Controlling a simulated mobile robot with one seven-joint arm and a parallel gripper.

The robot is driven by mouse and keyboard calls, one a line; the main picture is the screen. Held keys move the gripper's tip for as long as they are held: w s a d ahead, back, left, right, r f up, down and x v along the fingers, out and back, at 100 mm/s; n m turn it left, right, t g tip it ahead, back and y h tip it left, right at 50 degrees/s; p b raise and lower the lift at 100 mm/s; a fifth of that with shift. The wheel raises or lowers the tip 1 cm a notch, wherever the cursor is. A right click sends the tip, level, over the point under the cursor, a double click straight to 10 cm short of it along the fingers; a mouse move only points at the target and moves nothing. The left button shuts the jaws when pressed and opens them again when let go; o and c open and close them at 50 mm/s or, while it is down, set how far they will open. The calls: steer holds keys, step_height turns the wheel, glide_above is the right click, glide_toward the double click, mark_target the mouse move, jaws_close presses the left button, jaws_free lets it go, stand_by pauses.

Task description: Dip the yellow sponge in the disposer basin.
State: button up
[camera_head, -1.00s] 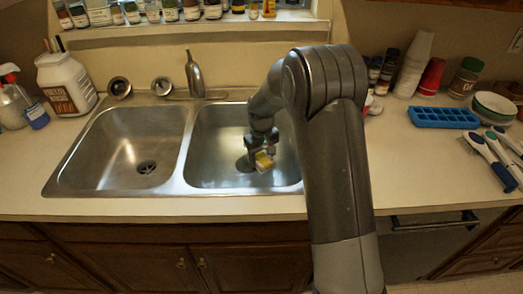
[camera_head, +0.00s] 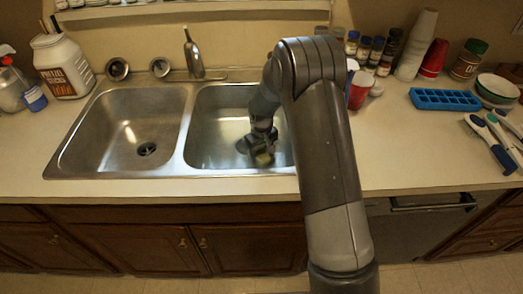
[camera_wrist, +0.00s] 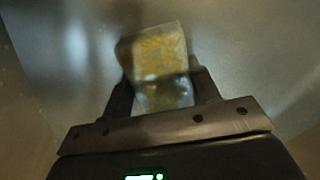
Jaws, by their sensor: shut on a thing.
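The yellow sponge (camera_head: 264,158) is between the fingers of my gripper (camera_head: 262,148), which is shut on it. They are down inside the right basin (camera_head: 212,130), toward its right side. The wrist view shows the sponge (camera_wrist: 157,52), blurred, with yellow and pale patches, sticking out past the fingers of my gripper (camera_wrist: 160,80). Grey metal lies beyond it. I cannot tell whether the sponge touches the basin floor. The left basin (camera_head: 115,125) is empty, with a dark drain (camera_head: 147,149). My arm hides part of the right basin's right side.
The faucet (camera_head: 193,55) stands behind the divider between the basins. A white jar (camera_head: 62,66) and a spray bottle (camera_head: 12,80) are at left. A blue ice tray (camera_head: 444,99), red cup (camera_head: 360,90) and brushes (camera_head: 490,143) are on the right counter.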

mark_target(262, 155)
steer(key=shift+s, duration=0.1)
stand_by(0.5)
steer(key=shift+s+d, duration=0.15)
steer(key=shift+s, duration=0.35)
steer(key=shift+w, duration=0.15)
steer(key=shift+w, duration=0.45)
steer(key=shift+s, duration=0.1)
steer(key=shift+s, duration=0.5)
step_height(262, 155, up, 19)
stand_by(1.5)
